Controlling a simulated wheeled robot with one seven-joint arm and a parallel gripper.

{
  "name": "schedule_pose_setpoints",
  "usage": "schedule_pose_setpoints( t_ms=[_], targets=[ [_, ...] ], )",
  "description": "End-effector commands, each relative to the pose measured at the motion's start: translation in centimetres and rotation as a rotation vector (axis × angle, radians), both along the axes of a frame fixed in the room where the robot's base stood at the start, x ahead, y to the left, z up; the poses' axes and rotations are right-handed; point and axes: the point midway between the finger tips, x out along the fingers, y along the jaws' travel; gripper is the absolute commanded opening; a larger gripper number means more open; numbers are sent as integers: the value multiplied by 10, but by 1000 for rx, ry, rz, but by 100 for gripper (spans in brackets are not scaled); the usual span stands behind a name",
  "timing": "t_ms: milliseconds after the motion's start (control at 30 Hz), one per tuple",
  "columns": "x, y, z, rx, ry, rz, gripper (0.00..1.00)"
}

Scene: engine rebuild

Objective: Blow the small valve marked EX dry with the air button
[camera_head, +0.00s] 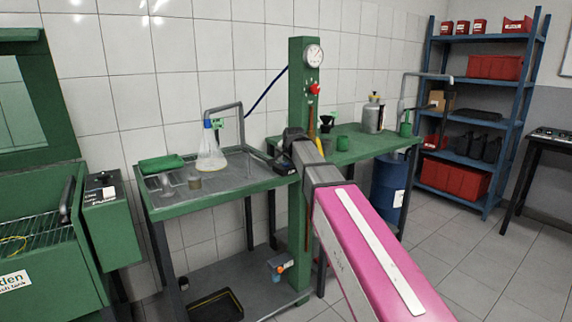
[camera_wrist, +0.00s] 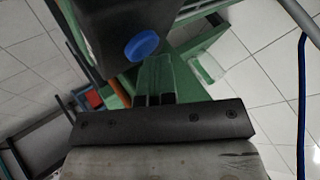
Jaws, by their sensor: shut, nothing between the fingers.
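My gripper (camera_wrist: 157,68) is shut and empty in the wrist view. Its fingertips are close beside a dark box with a round blue button (camera_wrist: 142,46), seemingly the air button; I cannot tell whether they touch. In the head view the dark wrist end of my arm is at the right end of the metal tray (camera_head: 232,168), by the green post, and the fingertips are hidden. Two small pieces stand on the tray's left part: a grey one (camera_head: 166,184) and a brownish one (camera_head: 195,181). No EX mark is readable, so I cannot tell which thing is the valve.
A flask with a blue cap (camera_head: 211,150) stands at the tray's back, below a bent pipe. The green post (camera_head: 299,80) carries a gauge (camera_head: 314,55) and red knob (camera_head: 315,89). A green bench (camera_head: 360,148) with cans and bottles stands right.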

Motion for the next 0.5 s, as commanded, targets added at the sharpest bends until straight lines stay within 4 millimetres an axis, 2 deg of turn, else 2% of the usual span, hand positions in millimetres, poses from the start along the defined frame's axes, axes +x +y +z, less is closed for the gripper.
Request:
schedule_pose_setpoints(
  t_ms=[500],
  targets=[
    [0, 0, 19, 0, 0, 0, 0]
  ],
)
